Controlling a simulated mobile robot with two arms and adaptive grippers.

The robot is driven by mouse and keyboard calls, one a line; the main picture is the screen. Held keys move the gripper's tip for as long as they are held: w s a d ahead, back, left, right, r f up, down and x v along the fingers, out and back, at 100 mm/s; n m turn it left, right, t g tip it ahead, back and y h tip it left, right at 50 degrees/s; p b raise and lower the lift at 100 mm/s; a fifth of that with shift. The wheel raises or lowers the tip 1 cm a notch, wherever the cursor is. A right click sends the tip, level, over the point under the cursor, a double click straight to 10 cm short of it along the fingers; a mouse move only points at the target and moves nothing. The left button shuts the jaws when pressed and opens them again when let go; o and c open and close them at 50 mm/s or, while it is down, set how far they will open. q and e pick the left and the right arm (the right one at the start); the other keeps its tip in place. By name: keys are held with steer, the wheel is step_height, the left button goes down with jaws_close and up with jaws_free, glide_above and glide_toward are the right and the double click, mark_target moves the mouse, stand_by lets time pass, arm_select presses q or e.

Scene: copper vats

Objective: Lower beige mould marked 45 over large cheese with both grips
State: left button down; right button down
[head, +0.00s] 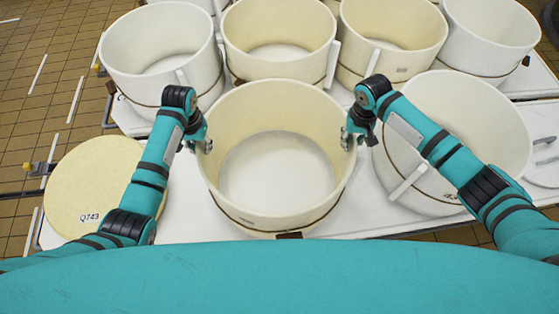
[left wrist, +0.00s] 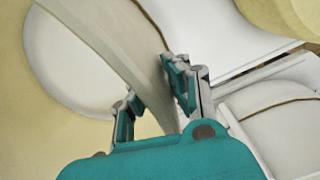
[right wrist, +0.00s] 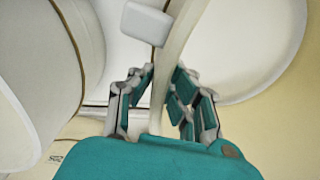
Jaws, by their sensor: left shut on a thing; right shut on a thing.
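A beige round mould (head: 232,110) with a dark band near its base is upright in the middle of the head view. Its inner floor area looks white; no mark 45 is readable. My left gripper (head: 204,143) is shut on its left wall, and the wall (left wrist: 110,48) runs between the fingers in the left wrist view. My right gripper (head: 350,139) is shut on the right wall, which shows between the fingers in the right wrist view (right wrist: 163,90). A large pale yellow cheese (head: 95,170) marked Q743 lies left of the mould, partly behind my left arm.
A row of other moulds (head: 280,68) stands behind the held one. A whiter mould (head: 470,110) stands close on the right, partly behind my right arm. White table surface (head: 180,215) shows between cheese and mould. Tiled floor (head: 45,70) is at the left.

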mark_target(353, 136)
steer(key=shift+r+p, duration=1.2)
steer(key=shift+r, duration=0.5)
steer(key=shift+w, duration=0.1)
